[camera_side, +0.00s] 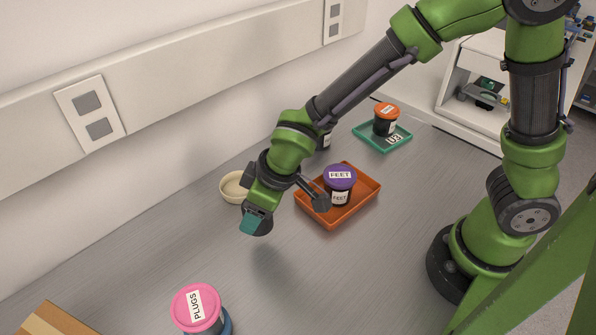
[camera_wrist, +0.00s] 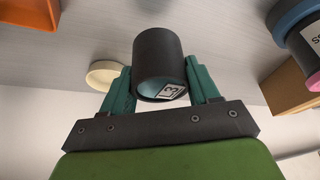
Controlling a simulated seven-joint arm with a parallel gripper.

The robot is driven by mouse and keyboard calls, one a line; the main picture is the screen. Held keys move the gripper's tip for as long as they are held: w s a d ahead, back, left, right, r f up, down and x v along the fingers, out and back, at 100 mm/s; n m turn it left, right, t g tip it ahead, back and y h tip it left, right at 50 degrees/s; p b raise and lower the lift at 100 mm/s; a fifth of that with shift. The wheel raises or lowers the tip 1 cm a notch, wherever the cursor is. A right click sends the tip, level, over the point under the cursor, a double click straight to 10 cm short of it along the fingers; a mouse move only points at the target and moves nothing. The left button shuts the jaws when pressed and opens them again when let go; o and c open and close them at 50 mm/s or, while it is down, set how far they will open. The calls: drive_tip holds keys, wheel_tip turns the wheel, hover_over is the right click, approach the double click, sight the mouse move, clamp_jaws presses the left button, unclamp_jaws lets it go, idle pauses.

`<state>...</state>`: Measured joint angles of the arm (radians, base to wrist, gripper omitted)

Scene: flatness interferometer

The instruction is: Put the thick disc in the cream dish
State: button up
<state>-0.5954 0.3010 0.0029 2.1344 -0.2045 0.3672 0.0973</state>
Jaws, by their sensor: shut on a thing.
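My gripper (camera_side: 256,217) hangs above the grey bench, in front of and to the right of the cream dish in the side view. Its teal fingers, also in the wrist view (camera_wrist: 163,84), are shut on a thick dark disc (camera_wrist: 157,55). The disc has a teal end face with a white label reading 3. In the side view the disc (camera_side: 262,230) is mostly hidden by the fingers. The round, shallow cream dish (camera_side: 229,192) stands near the wall, partly hidden by my gripper. It also shows in the wrist view (camera_wrist: 96,79), left of the disc.
An orange tray (camera_side: 343,220) holds a purple-lidded FEET jar (camera_side: 340,187). A green tray (camera_side: 367,139) with an orange-lidded jar (camera_side: 386,117) lies behind. A pink-lidded PLUGS jar (camera_side: 194,308) and a cardboard box (camera_side: 42,322) stand in front. Bench around the disc is clear.

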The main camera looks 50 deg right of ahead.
drive_tip(key=s+d+r, duration=0.1)
drive_tip(key=d, duration=0.2)
drive_tip(key=s+d, duration=0.1)
drive_tip(key=d, duration=0.3)
drive_tip(key=s+d+r, duration=0.1)
drive_tip(key=s+d, duration=0.1)
drive_tip(key=d, duration=0.2)
drive_tip(key=shift+d+r, duration=0.1)
drive_tip(key=shift+r, duration=0.25)
drive_tip(key=shift+w+n, duration=0.15)
drive_tip(key=shift+n, duration=0.25)
drive_tip(key=shift+w+a+f, duration=0.85)
drive_tip(key=shift+w+a, duration=0.1)
drive_tip(key=shift+w, duration=1.5)
drive_tip(key=shift+w+a+f, duration=0.85)
drive_tip(key=shift+w+a, duration=0.1)
drive_tip(key=shift+w, duration=1.55)
drive_tip(key=shift+w+a+f, duration=0.85)
drive_tip(key=shift+w+a, duration=0.1)
drive_tip(key=shift+w, duration=1.5)
drive_tip(key=shift+f, duration=0.1)
